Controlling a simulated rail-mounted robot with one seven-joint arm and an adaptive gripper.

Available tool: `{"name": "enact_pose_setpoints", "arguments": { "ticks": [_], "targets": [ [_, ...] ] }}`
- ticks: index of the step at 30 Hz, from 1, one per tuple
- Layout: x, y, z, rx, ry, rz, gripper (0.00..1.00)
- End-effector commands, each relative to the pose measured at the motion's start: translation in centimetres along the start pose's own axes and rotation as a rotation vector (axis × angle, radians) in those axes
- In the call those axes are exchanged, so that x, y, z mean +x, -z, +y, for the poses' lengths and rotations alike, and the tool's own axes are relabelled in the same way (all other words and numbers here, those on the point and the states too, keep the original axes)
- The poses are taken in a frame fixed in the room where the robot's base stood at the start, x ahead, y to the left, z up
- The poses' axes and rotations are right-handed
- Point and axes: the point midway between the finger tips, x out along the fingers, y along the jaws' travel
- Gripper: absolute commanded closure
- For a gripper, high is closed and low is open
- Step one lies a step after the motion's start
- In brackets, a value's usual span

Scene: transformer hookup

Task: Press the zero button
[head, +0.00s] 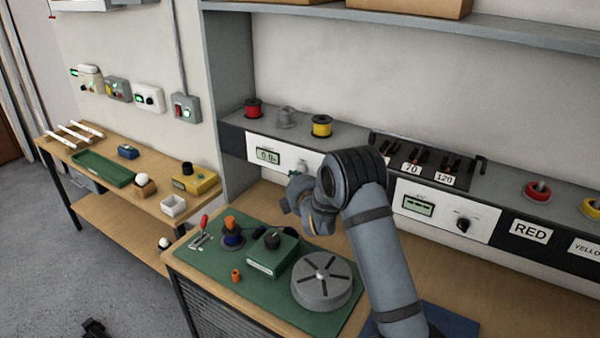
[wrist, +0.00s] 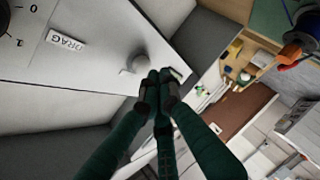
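A white panel (head: 288,166) on the back bench shelf carries a display (head: 267,155) that appears to read 0.0. A pale round button or knob (wrist: 137,63) sticks out from the panel in the wrist view, just left of my fingertips. No "zero" label is readable. My gripper (head: 298,200) is in front of the panel in the head view, partly behind my own arm. In the wrist view my gripper (wrist: 160,80) has its dark fingers together with nothing visible between them. I cannot tell whether the fingertips touch the panel. They partly cover a small label or display edge.
A "DRAG" label (wrist: 66,40) and a dial (wrist: 8,25) are on the panel. Below, a green mat (head: 215,262) holds a grey slotted drum (head: 323,281), a green box (head: 273,253) and spools. A second display panel (head: 440,210) is to the right.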

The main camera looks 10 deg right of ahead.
Motion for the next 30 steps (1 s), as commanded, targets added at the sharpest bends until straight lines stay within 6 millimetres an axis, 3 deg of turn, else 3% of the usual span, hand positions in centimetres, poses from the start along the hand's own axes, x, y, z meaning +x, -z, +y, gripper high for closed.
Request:
{"name": "enact_pose_setpoints", "arguments": {
  "ticks": [8,21,30],
  "targets": [
    [-0.1,0.2,-0.1,0.000,0.000,0.001,1.00],
    [-2.9,2.9,-1.3,-0.001,0.000,0.002,1.00],
    [-3.5,3.4,-1.4,0.000,0.000,0.000,1.00]
  ]
}}
